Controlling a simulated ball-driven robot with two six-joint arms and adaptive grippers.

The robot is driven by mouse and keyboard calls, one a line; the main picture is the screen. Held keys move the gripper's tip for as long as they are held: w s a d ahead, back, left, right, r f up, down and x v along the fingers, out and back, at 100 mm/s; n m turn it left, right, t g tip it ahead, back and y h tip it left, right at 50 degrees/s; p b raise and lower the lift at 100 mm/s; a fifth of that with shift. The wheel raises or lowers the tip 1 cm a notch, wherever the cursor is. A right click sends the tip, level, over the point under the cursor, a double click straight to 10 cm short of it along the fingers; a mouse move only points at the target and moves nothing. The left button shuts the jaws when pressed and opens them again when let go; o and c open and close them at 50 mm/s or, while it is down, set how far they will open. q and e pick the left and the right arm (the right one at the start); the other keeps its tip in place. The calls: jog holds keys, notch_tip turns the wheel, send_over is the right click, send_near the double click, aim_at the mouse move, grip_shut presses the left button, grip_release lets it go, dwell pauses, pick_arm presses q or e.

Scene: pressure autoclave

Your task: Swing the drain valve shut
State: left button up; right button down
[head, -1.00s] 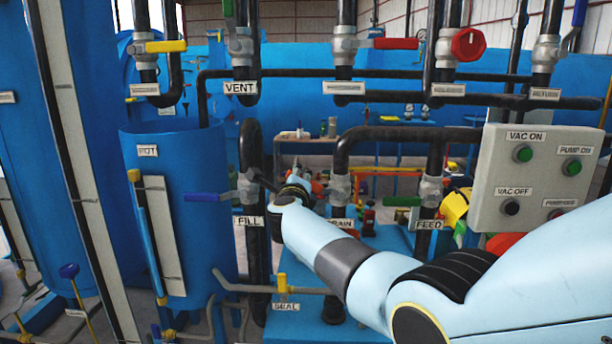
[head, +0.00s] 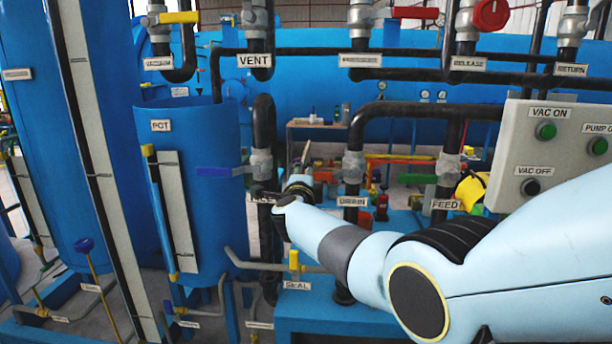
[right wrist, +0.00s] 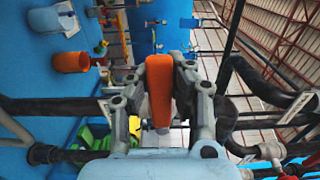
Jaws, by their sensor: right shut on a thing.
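The drain valve (head: 352,165) is a grey body on a black vertical pipe, with a DRAIN label (head: 350,201) below it. My right gripper (head: 303,178) is just left of this valve in the head view, mostly hidden behind my own wrist. In the right wrist view, an orange lever handle (right wrist: 158,88) lies between the two fingers of my right gripper (right wrist: 160,72), which is shut on it. The handle's joint to the valve is not clear. My left gripper is not in view.
The fill valve (head: 262,163) with its blue handle (head: 220,172) is close to the left of my wrist. The feed valve (head: 447,168) has a green handle (head: 417,179). A grey control box (head: 555,150) stands at right. Pipes run overhead.

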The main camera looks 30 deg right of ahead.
jog(key=shift+s+a+f, duration=0.1)
jog(key=shift+f, duration=0.25)
jog(key=c, duration=1.5)
grip_release()
jog(key=o, duration=0.3)
jog(key=shift+o, duration=0.4)
jog(key=shift+r, duration=0.1)
jog(key=v, duration=0.7)
jog(key=shift+s, duration=0.2)
jog(key=shift+a, duration=0.1)
